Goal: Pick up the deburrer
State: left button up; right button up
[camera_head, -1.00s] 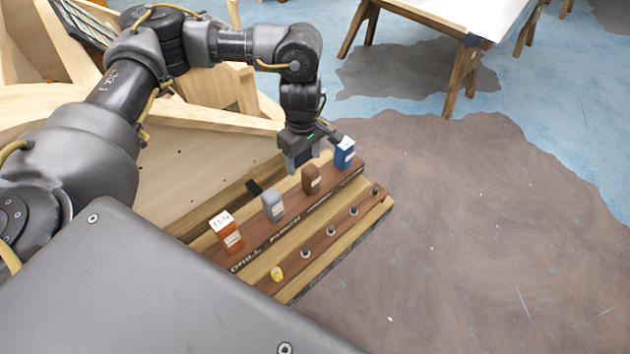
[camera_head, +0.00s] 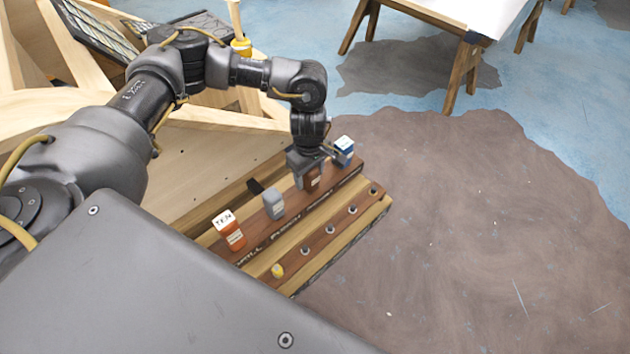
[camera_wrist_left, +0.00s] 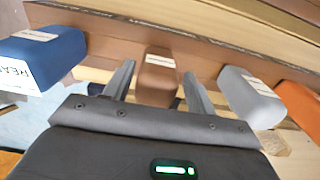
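A brown block-shaped tool (camera_head: 313,180) stands in the wooden rack; it also shows in the wrist view (camera_wrist_left: 157,80). Its label is too small to read, so I cannot confirm that it is the deburrer. My left gripper (camera_head: 308,174) is over it, fingers pointing down. In the wrist view the open gripper (camera_wrist_left: 159,70) has one finger on each side of the brown tool, with visible gaps. In the head view the gripper partly hides the tool's top. My right gripper is not in view.
The rack (camera_head: 345,225) also holds a blue tool (camera_head: 344,151) marked "REAM", a grey tool (camera_head: 274,204) and an orange tool (camera_head: 234,236). A yellow piece (camera_head: 277,270) and several studs line its front strip. Front lettering includes "PUNCH". Open floor lies right.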

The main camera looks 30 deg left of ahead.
pick_arm(q)
jog(key=c, duration=1)
jog(key=shift+r, duration=0.1)
jog(key=shift+r+b, duration=0.55)
jog(key=shift+r, duration=0.05)
jog(key=s+d+r, duration=0.2)
jog(key=s+r, duration=0.2)
jog(key=r, duration=0.2)
jog(key=s+d+r, duration=0.2)
jog(key=s+r, duration=0.2)
jog(key=r, duration=0.1)
jog(key=s+d+r+p, duration=0.1)
jog(key=s+d+r, duration=0.2)
jog(key=r, duration=0.3)
jog(key=shift+s+r, duration=0.35)
jog(key=shift+s, duration=0.2)
